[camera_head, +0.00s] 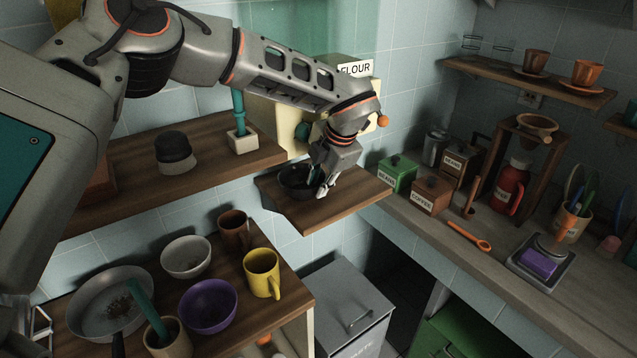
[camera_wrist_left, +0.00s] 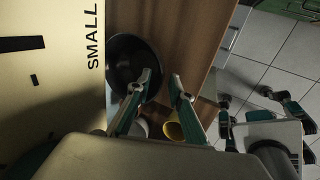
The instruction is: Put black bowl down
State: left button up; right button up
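The black bowl (camera_head: 293,183) sits upright on a small wooden wall shelf (camera_head: 340,207), near its left back part. It also shows in the left wrist view (camera_wrist_left: 124,62), beside the cream box marked SMALL. My left gripper (camera_head: 322,188) is at the bowl's right side and hides part of its rim. In the left wrist view its two fingers (camera_wrist_left: 164,80) stand apart, one over the bowl's rim and the other outside it, with a gap between them. My right gripper shows in neither view.
A flour box (camera_head: 356,68) stands behind my left gripper. A longer shelf (camera_head: 215,150) holds a dark-lidded jar (camera_head: 174,153). Below are a yellow mug (camera_head: 262,272), a purple bowl (camera_head: 208,305) and a pan (camera_head: 95,290). The small shelf's front is clear.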

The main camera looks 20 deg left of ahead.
pick_arm(q)
jog(key=v, duration=1.2)
jog(key=shift+b, duration=0.45)
jog(key=shift+r, duration=0.1)
